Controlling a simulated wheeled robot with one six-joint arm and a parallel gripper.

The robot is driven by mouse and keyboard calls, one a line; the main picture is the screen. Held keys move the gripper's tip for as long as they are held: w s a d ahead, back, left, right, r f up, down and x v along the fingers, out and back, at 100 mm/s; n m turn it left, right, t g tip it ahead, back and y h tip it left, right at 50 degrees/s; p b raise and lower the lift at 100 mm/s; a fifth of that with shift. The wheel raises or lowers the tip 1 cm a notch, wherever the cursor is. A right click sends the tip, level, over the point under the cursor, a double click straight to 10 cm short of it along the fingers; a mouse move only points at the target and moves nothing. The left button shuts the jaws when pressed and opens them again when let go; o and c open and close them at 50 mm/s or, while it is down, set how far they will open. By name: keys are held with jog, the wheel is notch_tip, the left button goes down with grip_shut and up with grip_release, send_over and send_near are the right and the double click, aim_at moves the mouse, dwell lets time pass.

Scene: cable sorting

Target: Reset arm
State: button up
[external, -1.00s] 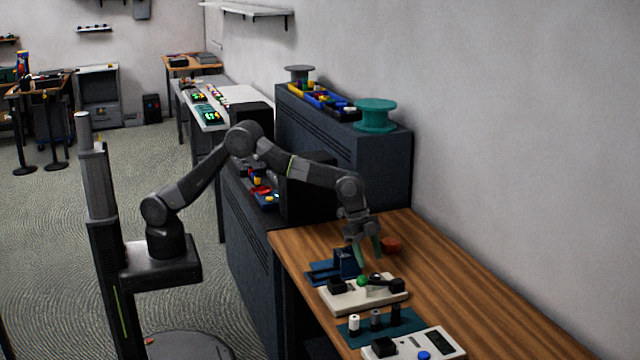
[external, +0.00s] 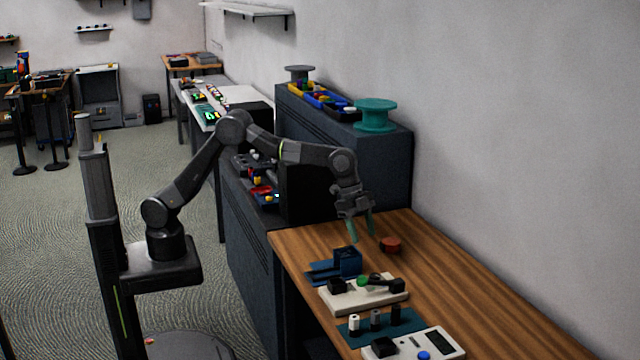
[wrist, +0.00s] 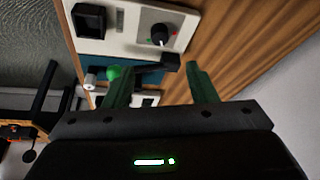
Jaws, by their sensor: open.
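My gripper (external: 361,228) hangs from my raised arm above the wooden bench, in front of the dark cabinet. Its green fingers are apart with nothing between them, and they also show in the wrist view (wrist: 158,88). Below it on the bench are a blue block fixture (external: 347,261) and a cream-coloured device (external: 345,300) with a green knob (external: 362,281) and a black lever (external: 382,284). A red-brown round piece (external: 390,245) lies on the bench to the right of the fingers. The gripper touches none of these.
A teal mat (external: 355,340) with small cylinders and a white meter box (external: 440,343) sit at the near end of the bench. A dark cabinet (external: 395,165) carries a teal spool (external: 376,114) and parts trays. The right side of the bench is clear.

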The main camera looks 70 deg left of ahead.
aim_at(375, 275)
jog(key=p+x, duration=0.1)
jog(key=x, duration=1.2)
jog(key=shift+f, duration=0.15)
jog(key=b+v, duration=0.1)
jog(key=v, duration=1.3)
jog(key=p+x, duration=0.1)
jog(key=x, duration=1.3)
jog(key=shift+d+p, duration=0.1)
jog(key=shift+p, duration=0.25)
jog(key=shift+n+t+p, duration=0.4)
jog(key=shift+n, duration=0.7)
jog(key=shift+s+d+n+t+y+p, duration=0.1)
jog(key=shift+n+t+y+p, duration=0.35)
jog(key=shift+n, duration=0.55)
jog(key=shift+n+t+y+p, duration=0.2)
jog(key=shift+n+p, duration=0.3)
jog(key=shift+n, duration=0.5)
jog(key=n+y+p, duration=0.1)
jog(key=n+p, duration=0.1)
jog(key=n, duration=0.1)
jog(key=n+y+p, duration=0.1)
jog(key=n+p, duration=0.1)
jog(key=shift+d+n+t+y+p, duration=0.15)
jog(key=shift+n+t+y+p, duration=0.15)
jog(key=shift+n+t, duration=0.1)
jog(key=shift+b+v, duration=0.8)
jog(key=shift+v, duration=1.55)
